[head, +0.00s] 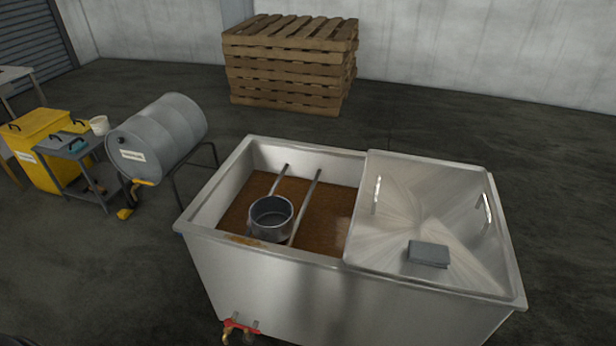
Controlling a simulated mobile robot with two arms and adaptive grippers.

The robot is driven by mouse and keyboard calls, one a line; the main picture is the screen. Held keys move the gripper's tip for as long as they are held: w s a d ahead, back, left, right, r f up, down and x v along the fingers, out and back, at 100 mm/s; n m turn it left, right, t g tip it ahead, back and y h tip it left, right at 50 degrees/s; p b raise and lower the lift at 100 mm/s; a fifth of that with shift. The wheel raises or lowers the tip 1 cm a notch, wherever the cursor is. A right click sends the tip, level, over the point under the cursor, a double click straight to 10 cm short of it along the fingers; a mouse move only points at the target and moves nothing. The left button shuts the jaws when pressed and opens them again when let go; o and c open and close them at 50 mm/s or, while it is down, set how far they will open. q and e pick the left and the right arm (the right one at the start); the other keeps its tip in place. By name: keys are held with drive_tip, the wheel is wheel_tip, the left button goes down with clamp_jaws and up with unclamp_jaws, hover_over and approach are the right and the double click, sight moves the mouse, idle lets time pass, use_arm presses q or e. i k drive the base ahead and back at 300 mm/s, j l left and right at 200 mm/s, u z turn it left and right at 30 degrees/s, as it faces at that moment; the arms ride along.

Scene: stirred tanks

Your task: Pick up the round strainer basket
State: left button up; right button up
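The round strainer basket (270,217) is a grey metal pot-like vessel in the open left part of a large steel tank (300,285). It stands over brown contents (325,205), near the tank's front wall. Neither of my grippers is in view.
A steel lid (430,215) with two handles covers the tank's right part, and a grey block (428,254) lies on it. A red-handled tap (240,326) sticks out in front. A drum (165,135), grey cart (85,165), yellow bin (40,140) and pallets (290,65) stand beyond.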

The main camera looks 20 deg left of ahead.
sight(271, 218)
drive_tip(key=j+z, duration=0.2)
drive_tip(key=j, duration=0.65)
drive_tip(key=k+j+z, duration=0.2)
drive_tip(key=j, duration=0.7)
drive_tip(key=i, duration=0.1)
